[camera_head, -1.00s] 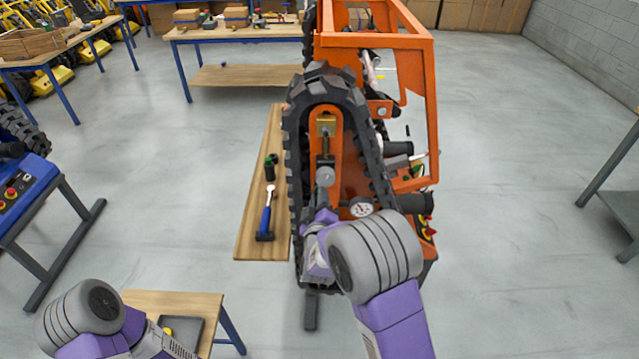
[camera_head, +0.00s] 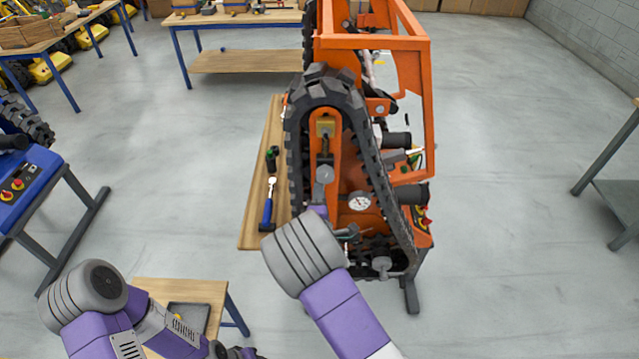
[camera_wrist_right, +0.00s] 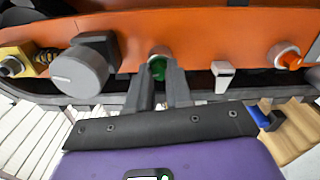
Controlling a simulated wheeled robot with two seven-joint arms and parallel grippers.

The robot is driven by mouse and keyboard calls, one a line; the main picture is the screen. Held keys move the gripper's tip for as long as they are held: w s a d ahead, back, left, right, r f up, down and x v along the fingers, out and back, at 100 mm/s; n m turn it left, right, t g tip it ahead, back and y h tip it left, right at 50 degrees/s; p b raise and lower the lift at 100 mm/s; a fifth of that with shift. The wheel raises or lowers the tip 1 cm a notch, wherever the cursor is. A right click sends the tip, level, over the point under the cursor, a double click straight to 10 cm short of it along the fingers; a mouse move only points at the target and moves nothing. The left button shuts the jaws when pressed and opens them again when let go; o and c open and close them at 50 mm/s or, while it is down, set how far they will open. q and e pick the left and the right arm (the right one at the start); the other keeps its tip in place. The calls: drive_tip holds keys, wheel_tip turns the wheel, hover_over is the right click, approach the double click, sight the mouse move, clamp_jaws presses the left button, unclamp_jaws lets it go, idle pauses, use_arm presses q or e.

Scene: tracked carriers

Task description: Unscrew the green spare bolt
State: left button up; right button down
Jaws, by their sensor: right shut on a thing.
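The green spare bolt (camera_wrist_right: 158,68) sits in a round hole in the orange side plate (camera_wrist_right: 200,35) in the right wrist view. My right gripper (camera_wrist_right: 161,82) has its two grey fingers closed around the bolt, with the green head showing between them. In the head view the orange tracked carrier (camera_head: 345,150) stands in the middle, and my right forearm hides the bolt and fingers. My left gripper (camera_head: 240,352) shows only as a dark piece at the bottom edge, partly cut off.
An orange bolt (camera_wrist_right: 288,57), a small grey block (camera_wrist_right: 222,76) and a large grey knob (camera_wrist_right: 82,72) sit along the plate. A board (camera_head: 253,215) with a blue-handled tool (camera_head: 268,208) lies left of the track. A small wooden table (camera_head: 190,290) stands at lower left.

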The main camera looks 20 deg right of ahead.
drive_tip(key=n+p, duration=0.3)
drive_tip(key=n, duration=0.6)
drive_tip(key=shift+n, duration=0.4)
drive_tip(key=c, duration=1.2)
unclamp_jaws()
